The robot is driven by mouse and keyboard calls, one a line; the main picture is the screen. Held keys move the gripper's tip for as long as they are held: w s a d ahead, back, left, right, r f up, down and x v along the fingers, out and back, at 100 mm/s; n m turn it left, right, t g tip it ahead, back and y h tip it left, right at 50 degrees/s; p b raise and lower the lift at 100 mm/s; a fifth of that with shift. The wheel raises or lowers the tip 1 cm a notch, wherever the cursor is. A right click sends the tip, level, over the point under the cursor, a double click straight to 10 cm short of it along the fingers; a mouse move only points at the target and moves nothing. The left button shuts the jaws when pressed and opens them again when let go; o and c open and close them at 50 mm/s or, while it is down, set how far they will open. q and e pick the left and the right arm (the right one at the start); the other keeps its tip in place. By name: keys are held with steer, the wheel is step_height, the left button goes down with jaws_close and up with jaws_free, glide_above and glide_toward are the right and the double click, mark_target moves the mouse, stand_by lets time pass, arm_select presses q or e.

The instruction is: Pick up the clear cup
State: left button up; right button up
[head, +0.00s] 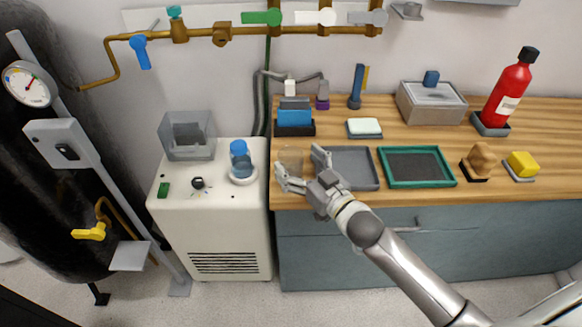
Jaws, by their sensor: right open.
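The clear cup (291,157) is a faint, see-through shape on the wooden counter, near its left end. My right gripper (301,168) is open at the cup's near right side, one finger to the left and one to the right. I cannot tell whether the fingers touch the cup or how far they reach around it. The cup's lower part is hard to make out against the wood. My left gripper is not in view.
A grey tray (358,181) and a green-framed tray (453,178) lie right of the gripper. A blue block (294,117) and a white block (364,126) stand behind.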

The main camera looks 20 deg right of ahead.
mark_target(284, 149)
steer(key=x, duration=0.2)
steer(key=shift+w, duration=0.3)
steer(key=shift+w+a, duration=0.15)
steer(key=shift+w, duration=0.15)
steer(key=shift+c, duration=0.8)
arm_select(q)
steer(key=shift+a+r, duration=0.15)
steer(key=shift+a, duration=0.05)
arm_select(e)
steer(key=c, duration=1)
